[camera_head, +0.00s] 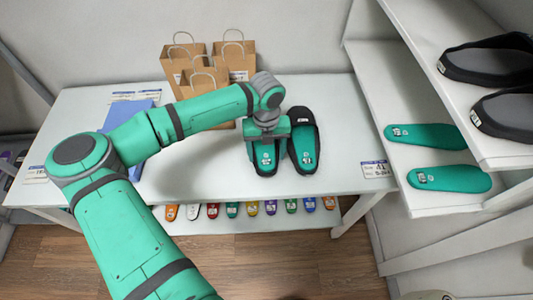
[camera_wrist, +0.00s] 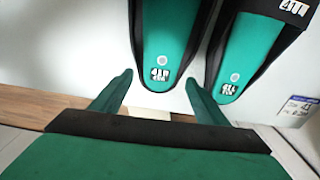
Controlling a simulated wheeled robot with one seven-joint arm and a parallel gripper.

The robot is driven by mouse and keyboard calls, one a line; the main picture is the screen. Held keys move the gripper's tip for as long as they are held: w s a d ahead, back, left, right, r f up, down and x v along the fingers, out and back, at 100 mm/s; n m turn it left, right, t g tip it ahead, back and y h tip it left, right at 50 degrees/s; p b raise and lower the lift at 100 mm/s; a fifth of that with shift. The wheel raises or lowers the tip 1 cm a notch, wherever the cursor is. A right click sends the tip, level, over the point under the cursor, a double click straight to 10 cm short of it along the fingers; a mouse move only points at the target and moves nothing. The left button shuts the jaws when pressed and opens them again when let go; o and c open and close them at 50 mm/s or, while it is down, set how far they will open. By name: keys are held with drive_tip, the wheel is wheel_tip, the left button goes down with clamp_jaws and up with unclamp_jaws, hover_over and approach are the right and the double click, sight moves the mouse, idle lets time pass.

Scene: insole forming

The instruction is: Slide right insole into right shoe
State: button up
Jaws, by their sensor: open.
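Two dark shoes lie side by side on the white table, a left-hand one (camera_head: 250,166) and a right-hand one (camera_head: 300,116). Each has a teal insole in it, the left-hand insole (camera_head: 265,160) and the right-hand insole (camera_head: 305,147). My gripper (camera_head: 267,145) is over the left-hand shoe and hides its front part. In the wrist view my gripper (camera_wrist: 158,80) is open, its fingers on either side of the heel end of the left-hand insole (camera_wrist: 168,35). The right-hand insole (camera_wrist: 248,45) is outside the fingers. I cannot tell whether either insole is fully seated.
Paper bags (camera_head: 207,80) stand at the back of the table. A blue flat item (camera_head: 130,118) lies at left, partly behind my arm. Shelves at right hold two teal insoles (camera_head: 450,177) and dark shoes (camera_head: 490,65). Several coloured insoles (camera_head: 232,210) sit below the tabletop.

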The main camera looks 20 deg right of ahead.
wheel_tip(320, 180, up, 10)
drive_tip(key=shift+w, duration=0.25)
drive_tip(key=shift+d, duration=0.1)
idle(0.6)
